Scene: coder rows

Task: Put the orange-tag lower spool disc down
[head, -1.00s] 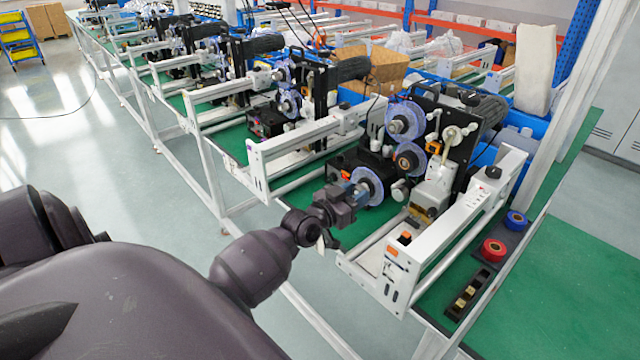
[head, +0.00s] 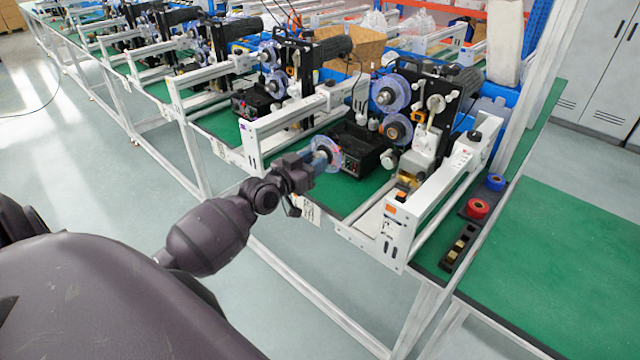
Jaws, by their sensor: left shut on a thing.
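The translucent bluish spool disc (head: 328,153) is in my left gripper (head: 316,165), which is shut on it. It stands roughly upright, left of the black box (head: 362,152) of the machine with the orange tag (head: 399,197). Its near face is partly hidden by the gripper, and I cannot tell whether it touches anything below. On that machine, an upper disc (head: 390,93) and a second disc (head: 396,128) sit on the black upright plate. My right gripper is not in view.
The machine's white front rail (head: 405,215) lies to the right of my gripper. A red roll (head: 477,208), a blue roll (head: 496,182) and a black holder (head: 459,247) are at its right. The green table (head: 560,265) at the right is clear. More machines stand to the left.

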